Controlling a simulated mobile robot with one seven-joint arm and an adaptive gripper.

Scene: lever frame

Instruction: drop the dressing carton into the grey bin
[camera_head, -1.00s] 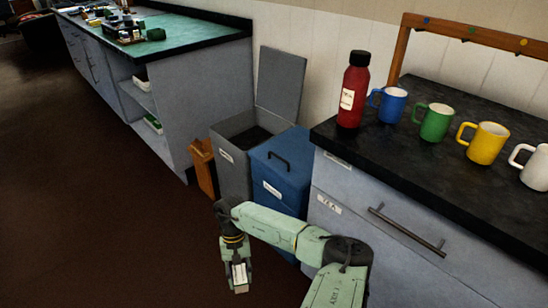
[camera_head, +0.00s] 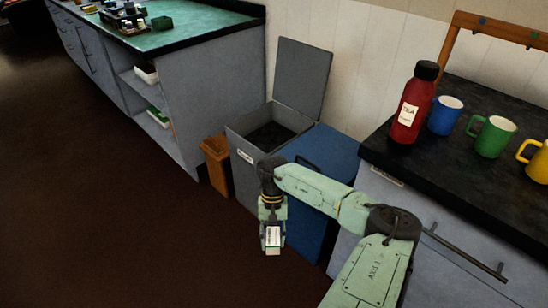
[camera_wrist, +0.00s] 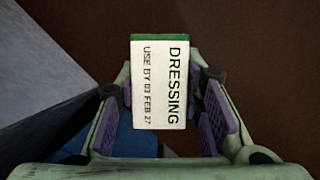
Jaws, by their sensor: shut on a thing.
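The dressing carton (camera_wrist: 158,85) is a white box with a green edge, printed "DRESSING" and "USE BY 03 FEB 27". My gripper (camera_wrist: 160,120) is shut on it, with purple pads on either side. In the head view the carton (camera_head: 273,237) hangs low from my gripper (camera_head: 272,222), in front of the bins. The grey bin (camera_head: 245,178) stands with its lid (camera_head: 302,75) raised against the wall and its dark inside showing. My gripper is apart from the grey bin, nearer to me and below its rim in the picture.
A blue bin (camera_head: 330,150) with a closed lid stands right of the grey bin, partly behind my arm. A counter with a red bottle (camera_head: 413,105) and mugs is at right. Open brown floor (camera_head: 120,220) lies at left.

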